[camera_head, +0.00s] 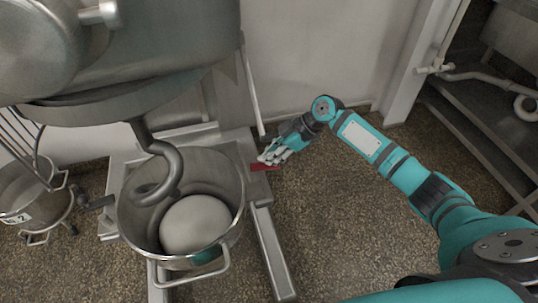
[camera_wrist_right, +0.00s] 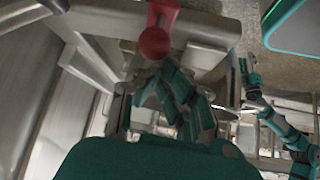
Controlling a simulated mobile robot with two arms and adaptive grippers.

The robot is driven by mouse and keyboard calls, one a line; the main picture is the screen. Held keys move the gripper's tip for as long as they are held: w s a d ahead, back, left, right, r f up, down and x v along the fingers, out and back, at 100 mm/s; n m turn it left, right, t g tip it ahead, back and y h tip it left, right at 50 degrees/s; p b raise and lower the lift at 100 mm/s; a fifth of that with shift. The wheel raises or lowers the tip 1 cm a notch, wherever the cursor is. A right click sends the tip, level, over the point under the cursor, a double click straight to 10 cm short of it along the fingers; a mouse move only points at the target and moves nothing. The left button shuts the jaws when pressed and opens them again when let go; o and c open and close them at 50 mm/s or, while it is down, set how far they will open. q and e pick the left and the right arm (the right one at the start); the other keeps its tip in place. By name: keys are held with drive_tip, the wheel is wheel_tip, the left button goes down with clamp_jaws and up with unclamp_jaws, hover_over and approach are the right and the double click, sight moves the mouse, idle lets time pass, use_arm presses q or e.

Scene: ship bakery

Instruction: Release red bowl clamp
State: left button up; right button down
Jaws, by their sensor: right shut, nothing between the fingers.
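The red bowl clamp (camera_head: 264,167) is a small red handle on the right side of the mixer frame, beside the steel bowl (camera_head: 239,205). In the right wrist view the clamp (camera_wrist_right: 155,42) shows as a red lever with a round knob at the top centre. My right gripper (camera_head: 270,158) is shut and empty, with its fingertips just above the clamp in the head view. I cannot tell whether they touch it. In the right wrist view the dark fingers lie just below the knob.
A pale dough ball (camera_head: 197,224) lies in the bowl under the dough hook (camera_head: 166,163). The mixer head (camera_head: 160,60) overhangs at upper left. A wheeled bowl (camera_head: 30,190) stands at far left. A white wall (camera_head: 320,50) is behind; the speckled floor (camera_head: 340,220) is open at right.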

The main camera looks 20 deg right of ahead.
drive_tip(key=v, duration=1.2)
idle(0.3)
